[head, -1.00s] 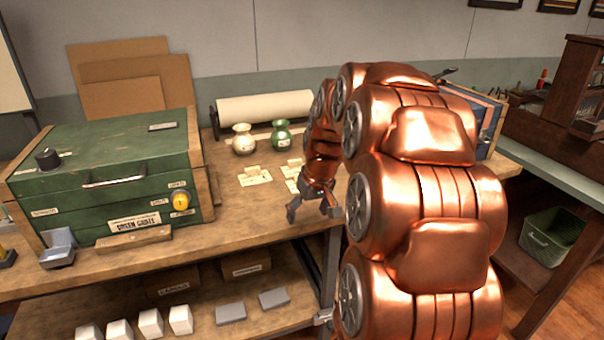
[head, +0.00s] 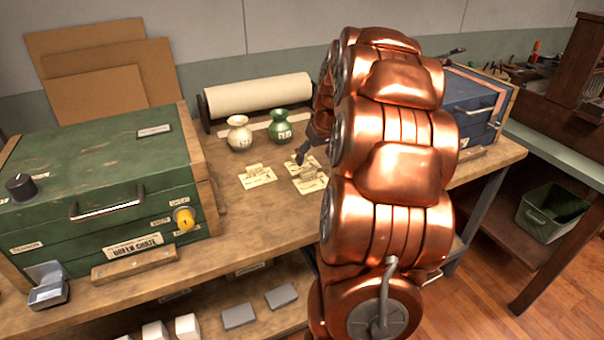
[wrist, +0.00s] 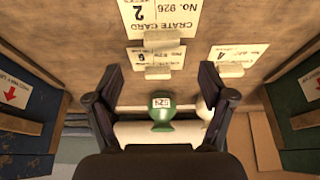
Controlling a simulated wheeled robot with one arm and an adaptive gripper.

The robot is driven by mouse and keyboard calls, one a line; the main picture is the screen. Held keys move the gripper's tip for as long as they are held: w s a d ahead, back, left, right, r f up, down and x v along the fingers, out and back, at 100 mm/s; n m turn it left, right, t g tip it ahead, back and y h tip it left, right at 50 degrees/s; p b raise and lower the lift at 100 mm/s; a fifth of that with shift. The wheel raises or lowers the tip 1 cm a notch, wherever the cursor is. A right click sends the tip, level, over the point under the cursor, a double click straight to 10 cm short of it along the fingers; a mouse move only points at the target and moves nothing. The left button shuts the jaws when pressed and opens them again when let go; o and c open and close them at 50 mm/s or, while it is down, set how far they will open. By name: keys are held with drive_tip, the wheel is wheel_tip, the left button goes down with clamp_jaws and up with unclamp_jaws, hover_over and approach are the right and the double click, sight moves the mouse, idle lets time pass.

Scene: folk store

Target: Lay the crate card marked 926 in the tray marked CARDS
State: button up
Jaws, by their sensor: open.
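The cream crate card 926 (wrist: 160,22) lies flat on the bench, upside down at the top of the wrist view. In the head view it seems to be the nearest card of the right-hand pair (head: 311,184). My gripper (wrist: 162,92) is open and empty; its dark fingers stand apart, pointing toward the cards, with 926 beyond the tips. In the head view my gripper (head: 302,157) is by the far card, partly hidden by my copper arm. I cannot make out a tray marked CARDS; labels under the bench are unreadable.
Two other cards lie close by: one behind 926 (wrist: 160,66) and one to the side (head: 257,176). A green vase (head: 280,127) and a white vase (head: 239,134) stand behind, before a paper roll (head: 258,94). A green crate (head: 95,175) and a blue crate (head: 472,108) flank them.

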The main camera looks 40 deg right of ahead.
sight(308, 171)
drive_tip(key=shift+x, duration=1.05)
drive_tip(key=shift+w+p+x, duration=0.15)
drive_tip(key=shift+p+x, duration=0.1)
drive_tip(key=shift+x, duration=1.05)
drive_tip(key=shift+w+p+x, duration=0.15)
drive_tip(key=shift+p+x, duration=0.05)
drive_tip(key=shift+x, duration=1.1)
drive_tip(key=shift+r, duration=0.15)
drive_tip(key=shift+c, duration=0.2)
drive_tip(key=c, duration=1)
drive_tip(key=shift+o, duration=0.2)
drive_tip(key=shift+r, duration=0.15)
